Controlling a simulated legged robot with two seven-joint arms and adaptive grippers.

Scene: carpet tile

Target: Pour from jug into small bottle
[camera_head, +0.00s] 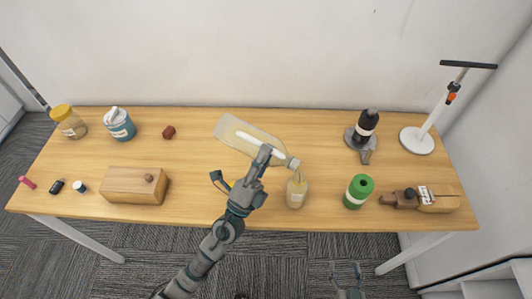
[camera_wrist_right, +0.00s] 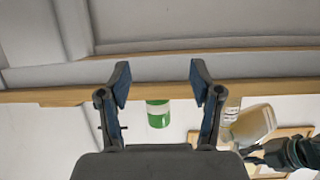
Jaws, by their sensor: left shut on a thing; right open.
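The translucent jug (camera_head: 236,131) is tilted over the table, its neck pointing right and down. My left gripper (camera_head: 262,155) is shut on the jug. The small bottle (camera_head: 296,195), yellowish with a pale label, stands upright near the table's front edge. The jug's mouth is close above the bottle's top in the head view; I cannot tell whether they touch or whether liquid flows. The jug (camera_wrist_right: 258,122) and small bottle (camera_wrist_right: 230,112) also show in the right wrist view. My right gripper (camera_head: 346,268) is open and empty, in front of the table; its fingers show in the right wrist view (camera_wrist_right: 158,80).
A wooden box (camera_head: 130,188) sits front left. A dark bottle on a grey stand (camera_head: 363,133) and a white stand (camera_head: 417,141) are behind. A small red-brown block (camera_head: 169,132) lies back left.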

